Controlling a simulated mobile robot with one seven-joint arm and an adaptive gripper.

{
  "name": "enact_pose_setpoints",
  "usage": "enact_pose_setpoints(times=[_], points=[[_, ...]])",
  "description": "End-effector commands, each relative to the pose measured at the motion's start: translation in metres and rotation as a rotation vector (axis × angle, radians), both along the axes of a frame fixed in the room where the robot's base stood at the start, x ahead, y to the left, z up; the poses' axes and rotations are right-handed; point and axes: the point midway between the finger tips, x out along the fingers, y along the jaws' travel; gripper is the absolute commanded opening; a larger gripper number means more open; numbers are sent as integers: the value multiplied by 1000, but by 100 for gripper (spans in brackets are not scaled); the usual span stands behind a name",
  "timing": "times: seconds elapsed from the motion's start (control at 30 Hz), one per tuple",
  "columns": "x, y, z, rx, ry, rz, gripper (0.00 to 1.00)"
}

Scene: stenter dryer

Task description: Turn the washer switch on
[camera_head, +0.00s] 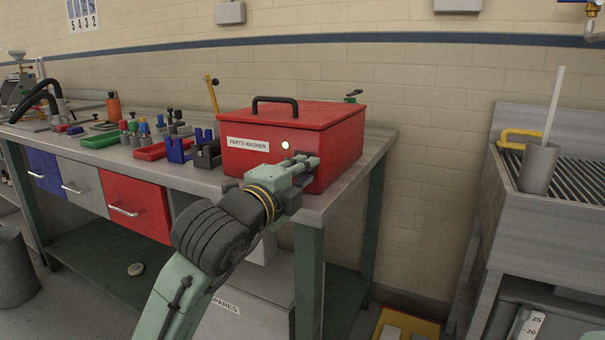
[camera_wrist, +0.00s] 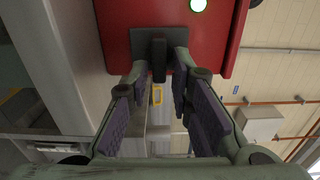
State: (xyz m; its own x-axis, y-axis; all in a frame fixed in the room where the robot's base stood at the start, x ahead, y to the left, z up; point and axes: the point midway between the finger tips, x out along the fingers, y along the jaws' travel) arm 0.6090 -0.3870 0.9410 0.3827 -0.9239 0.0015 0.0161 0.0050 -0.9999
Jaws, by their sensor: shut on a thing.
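The parts washer (camera_head: 340,140) is a red box with a black lid handle and a white label, on the right end of the workbench. My gripper (camera_head: 306,165) is at the washer's front face, below and right of the light. In the wrist view, my gripper (camera_wrist: 160,66) has its fingertips on either side of the dark washer switch lever (camera_wrist: 158,58), shut on it. A dark plate sits behind the lever. In the head view my gripper hides the switch.
The workbench (camera_head: 330,200) holds small racks and trays with coloured tools left of the washer, including a dark block (camera_head: 207,152) close to it. A metal sink unit (camera_head: 565,205) stands at the right. A floor gap lies between bench and sink.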

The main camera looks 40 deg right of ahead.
Motion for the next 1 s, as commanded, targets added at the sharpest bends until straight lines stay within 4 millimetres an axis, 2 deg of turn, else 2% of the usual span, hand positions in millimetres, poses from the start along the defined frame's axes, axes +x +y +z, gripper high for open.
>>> enact_pose_setpoints(times=[0.13,0.17,0.3,0.67,0.77,1.0], points=[[-2,-1,-4,9,6,-6,0],[-2,-1,-4,9,6,-6,20],[-2,-1,-3,7,5,-5,30],[-1,3,-1,2,3,-1,30],[-5,14,-1,1,3,0,30],[-25,60,-1,1,0,1,30]])
